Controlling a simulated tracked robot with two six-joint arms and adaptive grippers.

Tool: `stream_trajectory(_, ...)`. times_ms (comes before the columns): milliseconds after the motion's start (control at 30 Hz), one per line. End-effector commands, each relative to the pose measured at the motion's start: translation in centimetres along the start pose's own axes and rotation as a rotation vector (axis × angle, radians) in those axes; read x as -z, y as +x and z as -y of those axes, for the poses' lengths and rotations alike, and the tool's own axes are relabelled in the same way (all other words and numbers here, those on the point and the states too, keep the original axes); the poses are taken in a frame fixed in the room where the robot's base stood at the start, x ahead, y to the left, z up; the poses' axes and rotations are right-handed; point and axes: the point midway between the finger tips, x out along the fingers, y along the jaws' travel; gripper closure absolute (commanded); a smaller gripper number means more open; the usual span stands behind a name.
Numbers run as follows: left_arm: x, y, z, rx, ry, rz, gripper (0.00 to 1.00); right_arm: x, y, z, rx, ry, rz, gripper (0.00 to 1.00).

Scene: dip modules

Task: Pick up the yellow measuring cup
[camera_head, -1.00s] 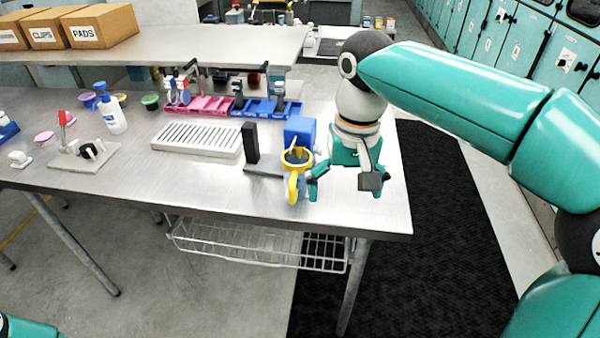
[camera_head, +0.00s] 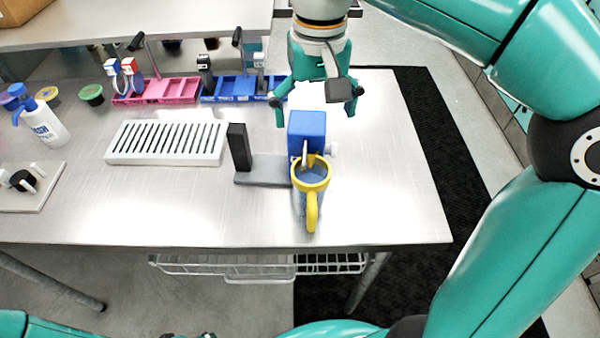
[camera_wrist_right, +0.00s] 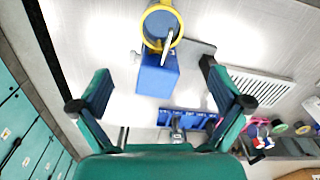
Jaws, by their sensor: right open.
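The yellow measuring cup (camera_head: 311,172) has a yellow rim, a clear-looking bluish body and a yellow handle toward the table's front edge. It stands on the steel table in front of a blue block device (camera_head: 307,133), and a pale lever shows at its rim. In the right wrist view the cup (camera_wrist_right: 162,22) is at the top, with the blue block (camera_wrist_right: 157,75) below it. My right gripper (camera_head: 315,112) is open and empty, behind and above the blue block, apart from the cup. In the right wrist view its fingers (camera_wrist_right: 168,95) are spread wide. My left gripper is not clearly in view.
A grey base with a black post (camera_head: 238,147) stands left of the cup. A white slotted tray (camera_head: 167,142), pink bins (camera_head: 160,91) and blue bins (camera_head: 238,88) lie further left and back. A spray bottle (camera_head: 42,122) is at far left. The table's right side (camera_head: 395,170) is clear.

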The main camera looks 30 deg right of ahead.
Motion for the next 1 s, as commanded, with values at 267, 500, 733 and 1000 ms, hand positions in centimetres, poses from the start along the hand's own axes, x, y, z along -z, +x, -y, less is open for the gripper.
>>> stream_trajectory(267, 0.0, 0.8, 0.3, 0.000, 0.000, 0.000, 0.33, 0.1, 5.1, -0.2, -0.004, 0.009, 0.008, 0.00)
stream_trajectory(500, 0.0, 1.2, 0.4, 0.000, 0.000, -0.001, 0.33, 0.1, 9.8, -0.2, -0.004, 0.008, 0.008, 0.00)
stream_trajectory(733, 0.0, 1.3, 0.5, 0.000, 0.000, -0.001, 0.33, 0.1, 11.5, -0.2, -0.002, 0.008, 0.005, 0.00)
stream_trajectory(1000, 0.0, 0.9, 0.3, 0.000, 0.000, -0.001, 0.33, -0.6, 14.4, 0.1, -0.004, 0.007, 0.008, 0.00)
